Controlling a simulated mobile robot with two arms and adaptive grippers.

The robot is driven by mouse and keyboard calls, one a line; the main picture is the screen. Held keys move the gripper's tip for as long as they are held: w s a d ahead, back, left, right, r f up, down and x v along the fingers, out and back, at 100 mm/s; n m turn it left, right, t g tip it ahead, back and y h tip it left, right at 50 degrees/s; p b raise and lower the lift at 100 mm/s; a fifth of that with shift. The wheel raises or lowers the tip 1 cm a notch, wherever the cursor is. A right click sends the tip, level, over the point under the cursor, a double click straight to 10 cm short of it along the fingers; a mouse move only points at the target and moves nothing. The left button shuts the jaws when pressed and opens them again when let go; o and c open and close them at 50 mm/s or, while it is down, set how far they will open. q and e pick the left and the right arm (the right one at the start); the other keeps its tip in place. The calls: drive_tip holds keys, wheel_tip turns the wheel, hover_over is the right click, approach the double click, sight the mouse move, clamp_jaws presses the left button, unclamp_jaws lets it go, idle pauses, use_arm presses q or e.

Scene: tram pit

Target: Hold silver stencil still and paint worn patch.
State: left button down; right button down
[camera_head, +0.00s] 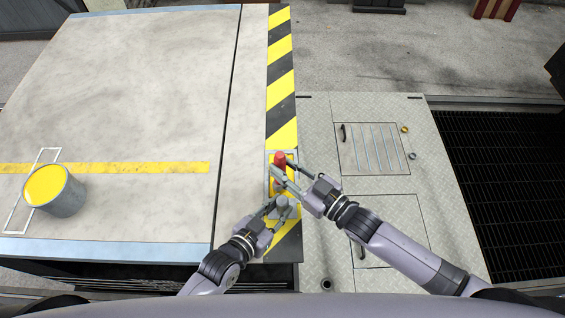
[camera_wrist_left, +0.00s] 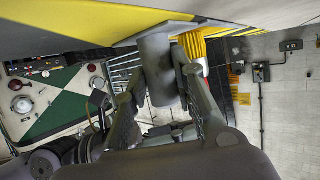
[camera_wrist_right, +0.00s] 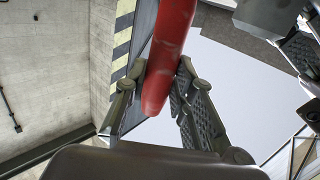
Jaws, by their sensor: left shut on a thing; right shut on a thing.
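The silver stencil (camera_head: 268,186) is a thin pale frame lying on the black-and-yellow striped edge strip (camera_head: 281,70). My left gripper (camera_head: 281,207) is shut on its grey round knob, at the near end. The knob (camera_wrist_left: 158,68) also shows between the fingers in the left wrist view, under the plate. My right gripper (camera_head: 283,171) is shut on a red-handled tool, seemingly the brush, over the stencil's far part.
A grey can of yellow paint (camera_head: 65,196) stands at the left on the pale platform (camera_head: 130,70), on a white outline and near a yellow line. A metal floor plate with hatches (camera_head: 372,148) lies to the right. A dark grating (camera_head: 500,190) lies beyond it.

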drive_tip(key=shift+s+f, duration=0.1)
idle(0.3)
drive_tip(key=shift+w, duration=1.45)
drive_tip(key=w, duration=0.7)
drive_tip(key=shift+w, duration=0.25)
drive_tip(key=shift+s, duration=0.1)
idle(0.4)
drive_tip(key=shift+s+d, duration=0.15)
drive_tip(key=shift+s, duration=1.6)
drive_tip(key=shift+s+d, duration=0.2)
drive_tip(key=shift+s, duration=1.5)
drive_tip(key=shift+s+d, duration=0.15)
drive_tip(key=shift+s, duration=1.6)
